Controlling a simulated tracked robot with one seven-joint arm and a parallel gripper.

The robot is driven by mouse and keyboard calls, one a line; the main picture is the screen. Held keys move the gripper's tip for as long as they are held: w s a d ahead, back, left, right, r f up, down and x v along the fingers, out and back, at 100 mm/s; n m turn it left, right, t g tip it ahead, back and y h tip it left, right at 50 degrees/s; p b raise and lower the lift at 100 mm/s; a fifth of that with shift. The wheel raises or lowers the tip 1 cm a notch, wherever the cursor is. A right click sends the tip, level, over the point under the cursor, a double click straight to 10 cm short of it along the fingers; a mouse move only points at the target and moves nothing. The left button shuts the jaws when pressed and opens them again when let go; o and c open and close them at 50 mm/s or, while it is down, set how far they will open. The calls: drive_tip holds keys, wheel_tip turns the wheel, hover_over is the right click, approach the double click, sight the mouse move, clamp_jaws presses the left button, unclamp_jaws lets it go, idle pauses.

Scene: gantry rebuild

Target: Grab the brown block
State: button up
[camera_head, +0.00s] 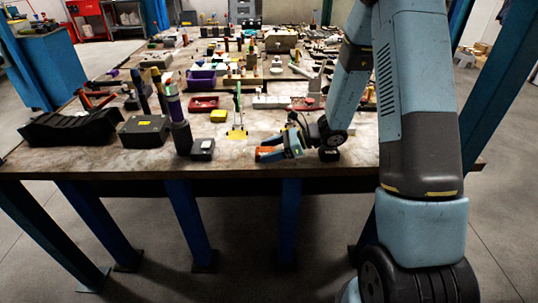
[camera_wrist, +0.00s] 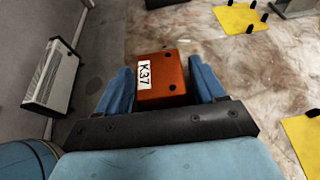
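The brown block (camera_wrist: 161,80) is reddish-brown with a white label reading K37 and dark round holes. In the wrist view it sits between the two blue fingers of my gripper (camera_wrist: 162,78), filling almost all the space between them. I cannot tell whether both fingers press on it. In the head view my gripper (camera_head: 280,149) is low at the table's front edge, and the block (camera_head: 268,154) shows as an orange-brown patch at its fingers. Whether the block rests on the table or is raised is not clear.
The worktable (camera_head: 240,158) is crowded behind my gripper. A dark cylinder (camera_head: 181,137) and a black box (camera_head: 203,149) stand to the left. A yellow-based stand (camera_head: 237,133) is just behind. The floor lies beyond the front edge.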

clamp_jaws()
idle(0.4)
drive_tip(key=shift+r, duration=0.1)
